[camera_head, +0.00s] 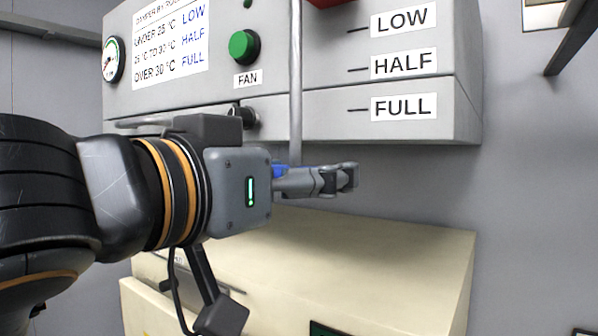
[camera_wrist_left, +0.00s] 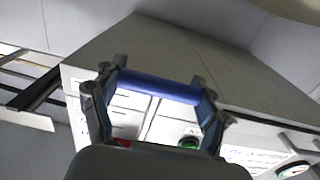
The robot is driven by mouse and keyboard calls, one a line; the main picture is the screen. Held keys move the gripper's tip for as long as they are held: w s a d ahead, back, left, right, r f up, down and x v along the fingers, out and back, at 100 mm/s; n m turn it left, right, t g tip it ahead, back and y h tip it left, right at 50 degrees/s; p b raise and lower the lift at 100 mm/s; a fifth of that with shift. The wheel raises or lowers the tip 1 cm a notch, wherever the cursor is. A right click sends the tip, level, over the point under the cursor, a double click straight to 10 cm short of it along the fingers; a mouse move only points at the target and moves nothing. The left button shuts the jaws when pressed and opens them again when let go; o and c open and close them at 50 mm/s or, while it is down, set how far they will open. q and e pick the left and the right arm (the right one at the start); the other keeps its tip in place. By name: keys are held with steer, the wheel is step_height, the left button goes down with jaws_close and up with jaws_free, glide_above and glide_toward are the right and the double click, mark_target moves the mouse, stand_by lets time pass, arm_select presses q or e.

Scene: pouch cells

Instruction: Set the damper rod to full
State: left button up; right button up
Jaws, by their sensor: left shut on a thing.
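The damper rod (camera_head: 296,85) is a grey vertical rod running down the front of the grey control box and past its lower edge. A blue grip (camera_head: 281,170) shows at its lower end, mostly hidden behind my left gripper (camera_head: 340,180). The left wrist view shows the blue grip (camera_wrist_left: 155,85) as a bar between the two fingers of my left gripper (camera_wrist_left: 157,90), which is shut on it. The LOW (camera_head: 403,19), HALF (camera_head: 403,64) and FULL (camera_head: 403,107) labels, each with a tick mark, are right of the rod. The grip is below the FULL label.
The box carries a green FAN button (camera_head: 244,46), a dark knob (camera_head: 245,116), a gauge (camera_head: 113,59) and a temperature chart (camera_head: 157,42). A red part is cut off at the top edge. A cream cabinet (camera_head: 400,245) stands below. Open space lies right of the gripper.

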arm_select(q)
step_height(320, 180, down, 12)
steer(key=b, duration=1)
steer(key=o, duration=1.7)
steer(key=shift+r, duration=0.15)
steer(key=v, duration=1.2)
